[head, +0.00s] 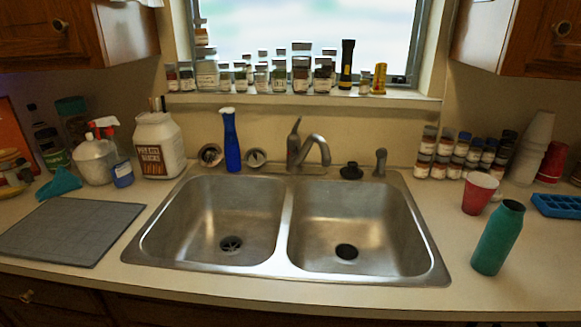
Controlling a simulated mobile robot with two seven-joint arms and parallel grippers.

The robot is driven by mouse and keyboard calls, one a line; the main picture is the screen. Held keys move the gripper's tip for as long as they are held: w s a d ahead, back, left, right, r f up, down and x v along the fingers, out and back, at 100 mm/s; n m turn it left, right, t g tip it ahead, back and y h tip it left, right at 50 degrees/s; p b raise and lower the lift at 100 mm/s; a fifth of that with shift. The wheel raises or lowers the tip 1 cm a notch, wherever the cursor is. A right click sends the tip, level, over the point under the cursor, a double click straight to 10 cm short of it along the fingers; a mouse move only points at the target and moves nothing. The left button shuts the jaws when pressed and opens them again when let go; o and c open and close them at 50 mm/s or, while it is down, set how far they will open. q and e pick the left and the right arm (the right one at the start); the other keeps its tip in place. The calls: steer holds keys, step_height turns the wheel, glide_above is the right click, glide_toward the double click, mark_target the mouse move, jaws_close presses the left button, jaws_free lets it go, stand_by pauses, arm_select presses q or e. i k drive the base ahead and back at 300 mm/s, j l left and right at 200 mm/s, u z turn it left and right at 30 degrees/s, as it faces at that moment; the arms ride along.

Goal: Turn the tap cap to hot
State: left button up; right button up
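The tap (317,146) stands behind the double sink, at the middle of its back rim, with its curved spout reaching to the right. The tap cap (294,141) is the upright lever part at the left of the spout, its thin handle pointing up and slightly right. No hot or cold marking is readable at this size. The metal sink (288,235) has two empty basins. Neither of my grippers shows in the head view.
A blue spray bottle (232,145) stands just left of the tap. A black stopper (351,171) and a side sprayer (380,162) are right of it. A teal bottle (497,238) and red cup (479,194) stand on the right counter. A grey mat (70,232) lies left.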

mark_target(293, 143)
steer(key=i+z, duration=0.25)
steer(key=z, duration=0.2)
steer(key=i+j+z, duration=0.2)
steer(key=z, duration=0.25)
steer(key=i, duration=0.05)
